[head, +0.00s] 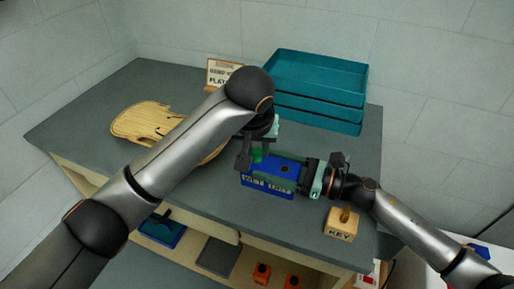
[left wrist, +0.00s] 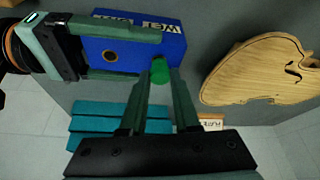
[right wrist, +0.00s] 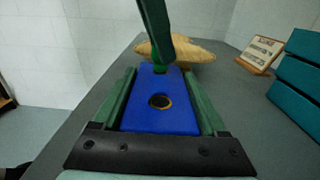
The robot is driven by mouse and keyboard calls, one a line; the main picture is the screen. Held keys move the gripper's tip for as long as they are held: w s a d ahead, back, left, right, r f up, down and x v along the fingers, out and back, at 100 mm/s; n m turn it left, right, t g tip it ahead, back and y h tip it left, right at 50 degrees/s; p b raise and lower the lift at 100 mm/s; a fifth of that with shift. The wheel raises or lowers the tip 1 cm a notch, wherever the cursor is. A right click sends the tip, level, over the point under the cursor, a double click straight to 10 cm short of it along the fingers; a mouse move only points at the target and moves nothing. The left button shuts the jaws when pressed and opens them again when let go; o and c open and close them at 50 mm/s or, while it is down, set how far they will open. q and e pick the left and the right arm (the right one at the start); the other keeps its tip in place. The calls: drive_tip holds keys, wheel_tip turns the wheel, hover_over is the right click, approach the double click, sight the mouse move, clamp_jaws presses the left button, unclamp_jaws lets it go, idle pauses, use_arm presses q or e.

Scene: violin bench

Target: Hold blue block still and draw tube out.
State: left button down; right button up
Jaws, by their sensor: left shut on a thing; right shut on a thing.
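My right gripper (right wrist: 160,85) is shut on the block, one finger along each long side. The green tube (left wrist: 159,72) is at the block's far end from my right gripper. My left gripper (left wrist: 160,88) is shut on the tube from above. The tube also shows in the head view (head: 257,155), partly hidden by the left fingers. I cannot tell how much of it is inside the block.
A violin body (head: 143,122) lies left of the block, partly behind my left arm. Teal stacked trays (head: 318,95) and a lettered sign (head: 222,73) stand at the back. A wooden KEY block (head: 341,225) is near the front right. Bench space behind the block is clear.

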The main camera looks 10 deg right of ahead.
use_arm(q)
drive_tip(key=shift+r, duration=0.5)
idle(0.5)
drive_tip(key=shift+r, duration=2.75)
use_arm(e)
drive_tip(key=o, duration=1.5)
use_arm(q)
wheel_tip(320, 180, up, 7)
use_arm(e)
drive_tip(key=shift+d, duration=0.1)
